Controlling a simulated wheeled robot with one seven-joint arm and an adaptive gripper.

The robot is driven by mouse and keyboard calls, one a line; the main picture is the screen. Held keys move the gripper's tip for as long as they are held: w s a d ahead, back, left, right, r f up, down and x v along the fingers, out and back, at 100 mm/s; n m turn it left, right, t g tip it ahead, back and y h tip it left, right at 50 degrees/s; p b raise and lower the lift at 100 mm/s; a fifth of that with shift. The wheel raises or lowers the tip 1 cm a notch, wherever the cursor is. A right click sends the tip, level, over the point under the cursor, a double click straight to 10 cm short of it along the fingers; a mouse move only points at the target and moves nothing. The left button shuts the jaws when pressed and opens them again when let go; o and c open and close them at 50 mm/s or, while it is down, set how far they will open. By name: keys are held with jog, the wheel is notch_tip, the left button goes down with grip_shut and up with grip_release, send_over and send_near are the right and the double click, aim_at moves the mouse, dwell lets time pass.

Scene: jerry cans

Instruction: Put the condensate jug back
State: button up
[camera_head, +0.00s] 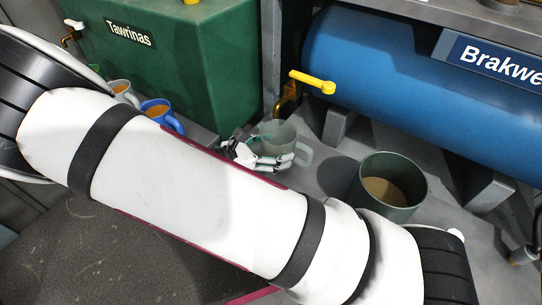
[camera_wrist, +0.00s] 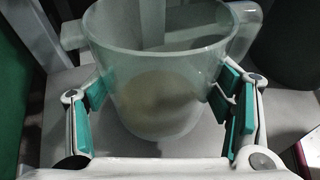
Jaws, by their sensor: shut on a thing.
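A translucent grey-green jug (camera_head: 281,130) with a side handle stands upright, close below and in front of the brass tap of the blue tank. In the wrist view the jug (camera_wrist: 158,75) fills the middle, with its handle at upper right and a little pale, cloudy liquid low inside. My gripper (camera_head: 256,156) is shut on the jug, its teal-padded fingers at either side of the body in the wrist view (camera_wrist: 160,98). The jug's underside is hidden, so I cannot tell whether it rests on the grey surface. My arm hides part of the area in front.
A blue tank (camera_head: 400,75) marked "Brakwe…" has a yellow tap lever (camera_head: 313,81). A dark green bucket (camera_head: 408,205) of brown liquid stands right of the jug. A green tank (camera_head: 170,70) marked "Tawrinas", a blue mug (camera_head: 163,116) and a grey mug (camera_head: 124,91) are left.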

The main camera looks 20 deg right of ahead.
jog(key=shift+w+f, duration=0.1)
jog(key=shift+w, duration=0.75)
jog(key=shift+w+d+f+b, duration=0.1)
jog(key=shift+w+f+b, duration=0.2)
jog(key=shift+b, duration=0.25)
jog(key=shift+f+b, duration=1)
jog(key=shift+f, duration=0.45)
jog(key=shift+f, duration=0.15)
jog(key=o, duration=1.6)
